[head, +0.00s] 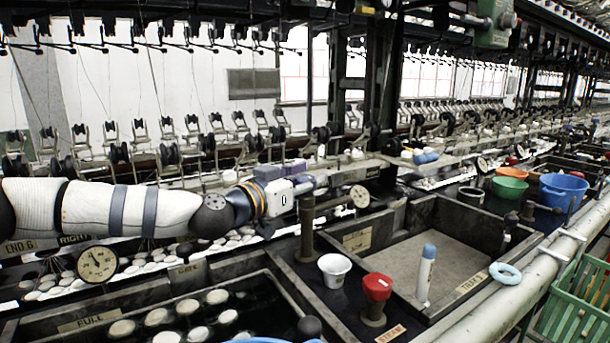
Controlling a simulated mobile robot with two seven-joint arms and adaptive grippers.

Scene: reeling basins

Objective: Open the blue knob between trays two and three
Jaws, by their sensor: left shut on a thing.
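My left gripper (308,184) reaches in from the left and is shut at the top of a dark upright post (306,230). The post stands on the black strip between the basin marked FULL (88,320) and the basin with the tray label, apparently TRAY 3 (472,283). The fingers hide most of the blue knob at the post's top; only a small blue-grey part shows there, and its turn cannot be read. My right gripper is not in view.
On the same strip stand a white cup (334,268) and a red knob (376,288) by the STEAM label. A white stick with a blue top (426,272) stands in the right basin. Coloured bowls (563,190) and a green crate (578,305) are at right.

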